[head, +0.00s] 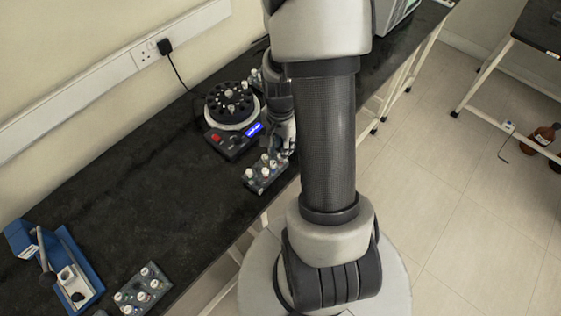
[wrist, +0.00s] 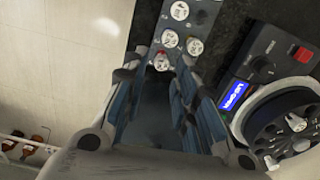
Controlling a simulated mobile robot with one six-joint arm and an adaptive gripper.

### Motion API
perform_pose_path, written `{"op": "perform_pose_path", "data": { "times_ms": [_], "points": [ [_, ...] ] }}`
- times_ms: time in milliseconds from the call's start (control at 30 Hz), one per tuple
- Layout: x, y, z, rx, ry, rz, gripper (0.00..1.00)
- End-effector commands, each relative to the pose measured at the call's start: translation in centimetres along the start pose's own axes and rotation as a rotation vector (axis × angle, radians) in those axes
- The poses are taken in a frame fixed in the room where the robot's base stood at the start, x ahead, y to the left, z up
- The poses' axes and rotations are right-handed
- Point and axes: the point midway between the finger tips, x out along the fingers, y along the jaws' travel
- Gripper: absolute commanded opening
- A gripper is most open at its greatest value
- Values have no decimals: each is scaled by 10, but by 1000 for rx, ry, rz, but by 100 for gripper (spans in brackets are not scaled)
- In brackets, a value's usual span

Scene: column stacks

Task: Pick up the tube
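A grey rack (head: 256,186) holding several white-capped tubes stands near the front edge of the dark bench. The rack (wrist: 205,18) also shows at the top of the wrist view. One tube with a white and reddish cap (wrist: 161,62) sits at its near end, between my fingertips. My gripper (wrist: 163,66) is open, with a gap on both sides of that cap. In the head view my gripper (head: 286,146) is low over the rack's far end and partly hides it. I cannot tell whether a finger touches the tube.
A centrifuge (head: 232,124) with a round rotor stands just behind the rack. Other white-capped tubes (wrist: 169,38) are close to my fingers. A second rack (head: 142,288) and a blue device (head: 82,262) are at the lower left. The bench between is clear.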

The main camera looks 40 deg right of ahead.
Motion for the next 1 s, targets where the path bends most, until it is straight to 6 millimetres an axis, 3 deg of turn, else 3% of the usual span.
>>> {"op": "perform_pose_path", "data": {
  "times_ms": [167,500,700,1000],
  "points": [
    [10,-1,-1,0,-1,1,27],
    [54,-3,-6,0,0,0,27],
    [53,-4,-6,0,1,-1,27],
    [53,-3,-6,0,0,0,7]
  ]
}}
